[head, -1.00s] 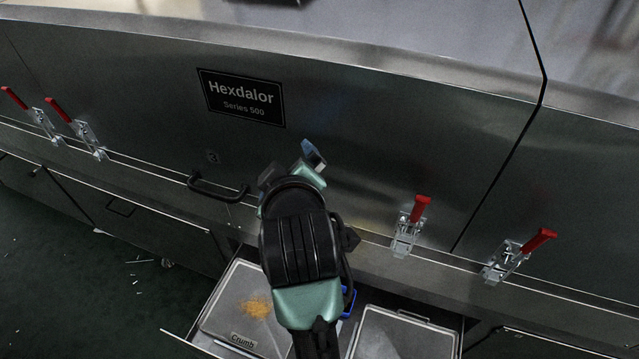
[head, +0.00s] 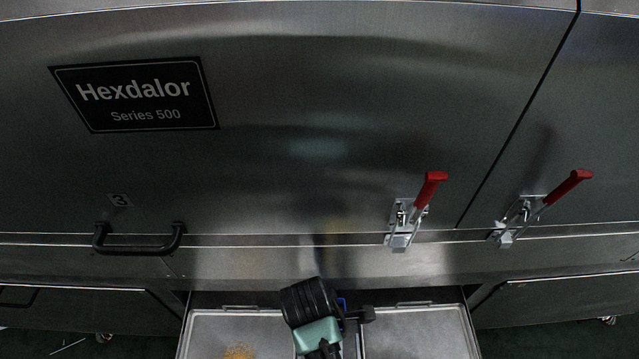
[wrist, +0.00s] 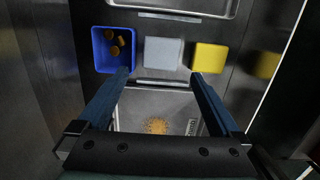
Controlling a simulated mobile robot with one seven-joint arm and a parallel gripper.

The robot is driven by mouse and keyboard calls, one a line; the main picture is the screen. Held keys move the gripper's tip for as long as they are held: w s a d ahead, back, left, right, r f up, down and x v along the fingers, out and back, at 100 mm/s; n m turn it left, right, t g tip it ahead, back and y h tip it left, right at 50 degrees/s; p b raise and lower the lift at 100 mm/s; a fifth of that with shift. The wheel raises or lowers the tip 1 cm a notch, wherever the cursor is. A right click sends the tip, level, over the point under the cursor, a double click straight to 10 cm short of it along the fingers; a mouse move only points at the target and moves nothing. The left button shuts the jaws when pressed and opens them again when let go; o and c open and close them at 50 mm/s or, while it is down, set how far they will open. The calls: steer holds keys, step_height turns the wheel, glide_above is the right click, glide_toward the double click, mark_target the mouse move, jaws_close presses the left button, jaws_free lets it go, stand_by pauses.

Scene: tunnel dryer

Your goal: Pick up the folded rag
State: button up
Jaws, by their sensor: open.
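In the wrist view a flat light-grey square (wrist: 164,53) that looks like a folded cloth lies on a dark strip between two metal trays. A yellow square (wrist: 210,57) lies to its right; I cannot tell for certain which of the two is the folded rag. My gripper (wrist: 160,73) is open and empty. Its two blue fingers point toward the strip, with the grey square in line with the gap between them, apart from it. In the head view my wrist hides the fingers and both squares.
A blue bin (wrist: 113,49) with several brown pieces stands left of the grey square. A tray with orange crumbs (head: 207,326) and an empty-looking tray (head: 420,325) flank the strip in an open drawer. The machine's front, with a black handle (head: 138,240) and red-handled clamps (head: 405,222), rises behind.

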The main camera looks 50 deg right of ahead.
steer(key=f, duration=0.2)
steer(key=f+b, duration=0.1)
steer(key=s+f, duration=0.1)
steer(key=f, duration=0.1)
steer(key=shift+d+f+b, duration=0.2)
steer(key=shift+f+b, duration=0.15)
steer(key=shift+b, duration=0.05)
step_height(320, 180, down, 5)
steer(key=b, duration=0.2)
steer(key=shift+f+b, duration=0.1)
steer(key=shift+b, duration=0.25)
steer(key=shift+c, duration=0.2)
steer(key=c, duration=1)
